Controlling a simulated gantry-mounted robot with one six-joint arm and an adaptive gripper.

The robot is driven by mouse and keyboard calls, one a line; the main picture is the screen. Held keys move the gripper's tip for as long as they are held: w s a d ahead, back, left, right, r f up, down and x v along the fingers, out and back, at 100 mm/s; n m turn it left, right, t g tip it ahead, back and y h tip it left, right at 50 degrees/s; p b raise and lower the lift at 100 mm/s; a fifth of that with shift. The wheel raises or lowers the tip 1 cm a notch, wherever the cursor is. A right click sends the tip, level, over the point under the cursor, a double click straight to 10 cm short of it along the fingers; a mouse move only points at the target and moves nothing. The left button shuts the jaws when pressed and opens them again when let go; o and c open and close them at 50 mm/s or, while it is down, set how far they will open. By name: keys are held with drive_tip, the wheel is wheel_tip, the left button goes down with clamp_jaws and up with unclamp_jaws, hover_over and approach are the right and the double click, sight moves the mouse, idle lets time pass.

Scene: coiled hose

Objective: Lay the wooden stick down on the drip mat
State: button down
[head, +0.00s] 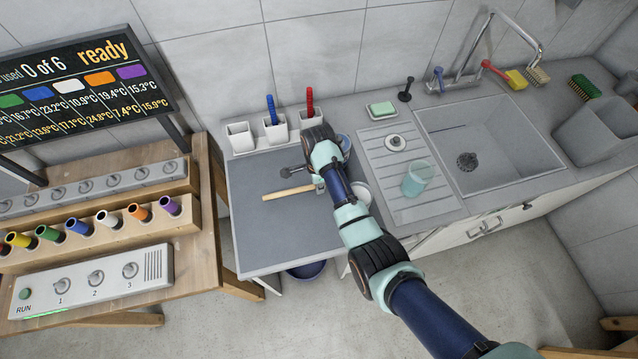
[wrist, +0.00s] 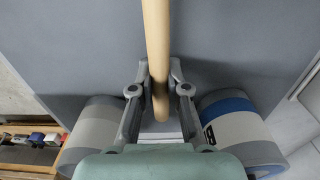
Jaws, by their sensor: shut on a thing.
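The wooden stick (head: 288,193) is pale and straight, and lies left of my gripper (head: 319,184) in the head view. In the wrist view my gripper (wrist: 158,88) is shut on the stick (wrist: 156,40) near one end, and the rest points away from it. Under the stick is a flat dark grey surface (head: 270,235), which looks like the drip mat; it fills the wrist view behind the stick (wrist: 70,45). I cannot tell whether the stick touches it. My arm hides part of the mat's right side.
White holders (head: 240,138) line the back. A ridged drainboard (head: 408,212) holds a teal tumbler (head: 418,178). The mat's front left is clear.

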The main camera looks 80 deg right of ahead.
drive_tip(key=shift+f+b, duration=0.35)
drive_tip(key=shift+f, duration=0.25)
drive_tip(key=c, duration=1.1)
unclamp_jaws()
wheel_tip(320, 180, up, 8)
drive_tip(key=shift+f, duration=0.25)
